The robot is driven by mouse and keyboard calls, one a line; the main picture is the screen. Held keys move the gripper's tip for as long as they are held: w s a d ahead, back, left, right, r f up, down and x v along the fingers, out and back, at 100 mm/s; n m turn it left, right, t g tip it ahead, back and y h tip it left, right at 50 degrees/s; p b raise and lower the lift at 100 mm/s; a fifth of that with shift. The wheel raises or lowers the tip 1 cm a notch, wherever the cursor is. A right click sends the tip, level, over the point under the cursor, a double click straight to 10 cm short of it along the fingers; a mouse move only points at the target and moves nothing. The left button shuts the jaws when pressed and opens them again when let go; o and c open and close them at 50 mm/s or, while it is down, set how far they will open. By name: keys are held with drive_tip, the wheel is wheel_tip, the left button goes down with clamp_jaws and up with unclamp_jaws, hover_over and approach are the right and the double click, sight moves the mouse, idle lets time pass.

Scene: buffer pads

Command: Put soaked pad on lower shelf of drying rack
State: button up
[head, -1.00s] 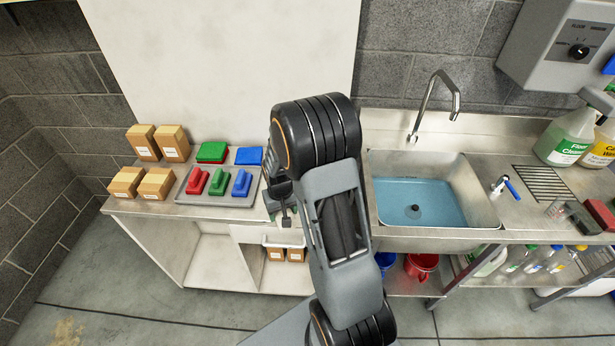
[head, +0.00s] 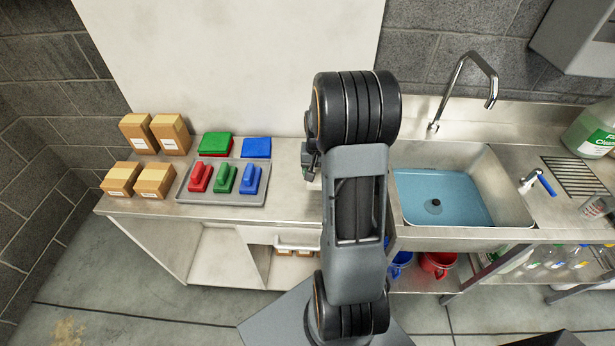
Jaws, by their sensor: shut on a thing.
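My gripper (head: 309,163) is mostly hidden behind my arm, over the counter just left of the sink. A grey tray (head: 246,200) holds a red pad with a handle (head: 200,178), a green one (head: 224,179) and a blue one (head: 249,180). Behind it lie a flat green pad (head: 215,143) and a flat blue pad (head: 257,147). I cannot make out a drying rack or its lower shelf.
Several cardboard boxes (head: 155,179) stand at the counter's left end. The sink (head: 438,205) with blue water and a tall faucet (head: 466,80) is right of my arm. A green-labelled bottle (head: 592,132) stands at the far right. Bare counter (head: 287,200) shows beside the tray.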

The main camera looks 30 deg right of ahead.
drive_tip(key=w+f, duration=0.2)
drive_tip(key=f, duration=0.1)
drive_tip(key=w+f, duration=0.1)
drive_tip(key=shift+w+a+f+p, duration=0.25)
drive_tip(key=shift+w+a+p, duration=0.05)
drive_tip(key=shift+a+p, duration=0.1)
drive_tip(key=shift+f, duration=1.55)
drive_tip(key=shift+f, duration=0.15)
drive_tip(key=o, duration=0.9)
drive_tip(key=shift+o, duration=0.2)
